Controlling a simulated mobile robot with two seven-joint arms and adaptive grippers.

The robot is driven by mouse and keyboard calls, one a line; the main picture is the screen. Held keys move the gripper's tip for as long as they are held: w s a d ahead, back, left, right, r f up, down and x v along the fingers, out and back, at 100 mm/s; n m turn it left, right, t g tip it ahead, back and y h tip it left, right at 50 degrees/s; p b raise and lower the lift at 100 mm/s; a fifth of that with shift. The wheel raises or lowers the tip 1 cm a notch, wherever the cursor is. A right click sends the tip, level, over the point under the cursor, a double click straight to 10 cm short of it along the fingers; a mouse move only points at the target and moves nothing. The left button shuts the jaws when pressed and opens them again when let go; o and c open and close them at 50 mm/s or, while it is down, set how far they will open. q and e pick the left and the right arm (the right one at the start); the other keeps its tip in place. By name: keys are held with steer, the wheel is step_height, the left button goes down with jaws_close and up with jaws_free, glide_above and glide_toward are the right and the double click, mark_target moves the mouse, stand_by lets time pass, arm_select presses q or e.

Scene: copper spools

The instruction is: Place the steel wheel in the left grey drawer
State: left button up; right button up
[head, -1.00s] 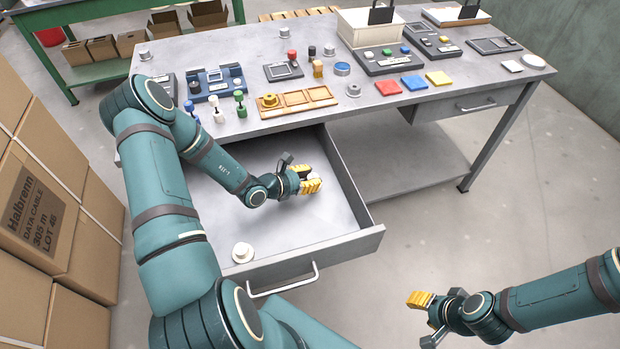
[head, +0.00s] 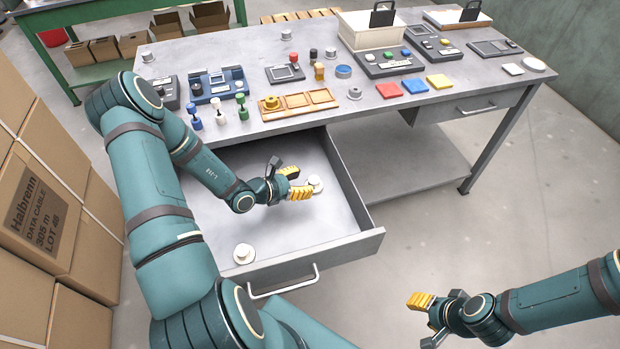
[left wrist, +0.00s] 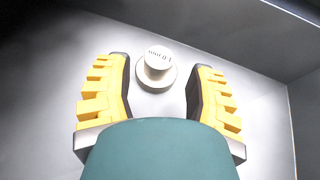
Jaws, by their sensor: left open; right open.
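The steel wheel (head: 315,184), a pale metal disc with a raised round hub, sits on the floor of the open left grey drawer (head: 352,243). In the left wrist view the wheel (left wrist: 156,72) stands hub up, just beyond and between the fingertips, with a gap on each side. My left gripper (head: 300,182) is open inside the drawer, to the left of the wheel; its fingers also show in the left wrist view (left wrist: 160,85). My right gripper (head: 424,318) is open and empty over the floor at the lower right, away from the table.
Another pale wheel (head: 243,253) lies in the drawer's front left corner. The table (head: 225,55) above holds several pegs, coloured tiles, devices and a wooden tray (head: 300,102). A closed right drawer (head: 470,112) is under the table. Boxes (head: 40,200) stand at the left.

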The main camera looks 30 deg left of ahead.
arm_select(q)
steer(key=p+v, duration=0.1)
steer(key=v, duration=0.7)
steer(key=shift+s+r, duration=0.1)
steer(key=shift+r, duration=0.1)
